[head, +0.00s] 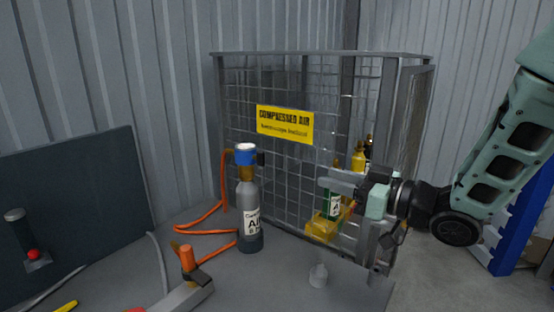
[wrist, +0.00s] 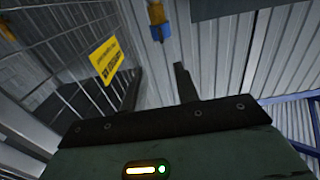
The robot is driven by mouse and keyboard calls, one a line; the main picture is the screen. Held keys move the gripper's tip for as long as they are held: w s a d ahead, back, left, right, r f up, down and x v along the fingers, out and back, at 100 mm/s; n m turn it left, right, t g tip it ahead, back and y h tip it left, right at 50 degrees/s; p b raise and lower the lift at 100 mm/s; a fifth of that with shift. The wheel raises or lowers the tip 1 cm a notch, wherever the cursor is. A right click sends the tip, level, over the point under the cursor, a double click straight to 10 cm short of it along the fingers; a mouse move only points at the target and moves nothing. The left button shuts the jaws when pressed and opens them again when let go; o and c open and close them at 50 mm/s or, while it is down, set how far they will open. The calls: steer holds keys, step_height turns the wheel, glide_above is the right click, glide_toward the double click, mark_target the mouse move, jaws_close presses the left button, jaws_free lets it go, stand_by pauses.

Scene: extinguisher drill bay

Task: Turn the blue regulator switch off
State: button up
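The blue regulator switch (head: 246,155) sits on the brass neck of a grey, upright air cylinder (head: 249,205) on the bench. It also shows in the wrist view as a small blue block (wrist: 160,33) beside brass, beyond the fingers. My gripper (head: 324,177) is in front of the mesh cage, to the right of the cylinder and apart from it. Its fingers point left. In the wrist view the two dark fingers (wrist: 159,68) stand apart with nothing between them. The switch's exact setting cannot be told.
The mesh cage (head: 285,80) with a yellow sign (head: 284,124) stands behind the cylinder. An orange hose (head: 206,216) runs to its left. An orange-handled tool (head: 187,262) lies in front. A yellow object (head: 321,227) is below my gripper. A dark panel (head: 75,180) stands left.

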mark_target(264, 158)
steer(key=p+x, duration=0.3)
steer(key=x, duration=1.3)
steer(key=shift+w+a+r, duration=0.1)
steer(key=shift+w+a, duration=0.05)
steer(key=shift+a, duration=0.25)
jaws_close()
